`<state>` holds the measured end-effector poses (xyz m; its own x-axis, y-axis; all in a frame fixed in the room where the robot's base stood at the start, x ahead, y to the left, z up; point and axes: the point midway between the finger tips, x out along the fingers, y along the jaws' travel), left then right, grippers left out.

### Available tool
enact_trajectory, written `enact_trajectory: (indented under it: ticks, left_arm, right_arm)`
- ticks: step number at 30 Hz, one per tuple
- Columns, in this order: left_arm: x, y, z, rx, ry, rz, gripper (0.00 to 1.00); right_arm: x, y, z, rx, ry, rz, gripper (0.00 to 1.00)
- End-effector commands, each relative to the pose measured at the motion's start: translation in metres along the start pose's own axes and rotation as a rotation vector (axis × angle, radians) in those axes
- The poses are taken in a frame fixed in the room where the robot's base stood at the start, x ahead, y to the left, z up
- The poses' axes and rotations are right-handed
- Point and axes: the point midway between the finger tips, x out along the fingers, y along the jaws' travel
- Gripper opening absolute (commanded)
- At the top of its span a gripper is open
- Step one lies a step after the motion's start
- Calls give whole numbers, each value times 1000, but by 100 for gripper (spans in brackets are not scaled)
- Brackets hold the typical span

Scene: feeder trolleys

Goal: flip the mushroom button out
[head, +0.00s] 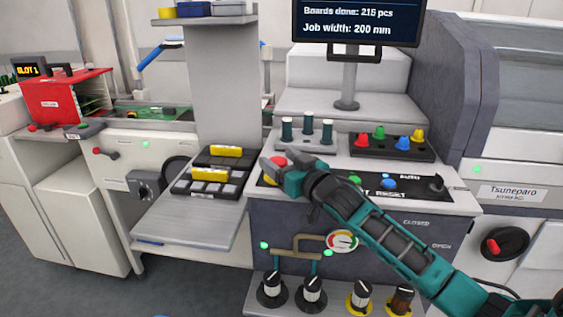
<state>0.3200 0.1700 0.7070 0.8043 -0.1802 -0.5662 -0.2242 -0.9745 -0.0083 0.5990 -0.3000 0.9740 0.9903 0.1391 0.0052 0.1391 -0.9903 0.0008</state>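The red mushroom button (279,160) shows at the left end of the black control strip on the grey machine. A bit of yellow (270,181) shows just below it, probably its surround. My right gripper (273,169) is at the button, its grey fingers over or right in front of it. The fingers cover part of the button, so I cannot tell whether they touch it or how wide they are apart. My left gripper is not in view.
Blue and green buttons and a black knob (435,185) sit right of my gripper on the strip. Behind stand dark green posts (307,124) and a box of coloured knobs (391,147). A tray with yellow blocks (212,174) lies left. A gauge (342,241) sits below.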

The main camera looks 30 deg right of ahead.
Motion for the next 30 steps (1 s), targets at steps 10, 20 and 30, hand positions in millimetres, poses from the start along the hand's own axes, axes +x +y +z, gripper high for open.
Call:
enact_trajectory:
  ticks: [10,20,30]
  left_arm:
    - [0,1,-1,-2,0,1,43]
    - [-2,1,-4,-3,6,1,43]
    - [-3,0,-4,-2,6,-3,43]
  right_arm:
    - [-4,0,2,1,-5,0,70]
    - [-51,0,3,0,-7,0,70]
    - [-105,0,2,0,-5,0,70]
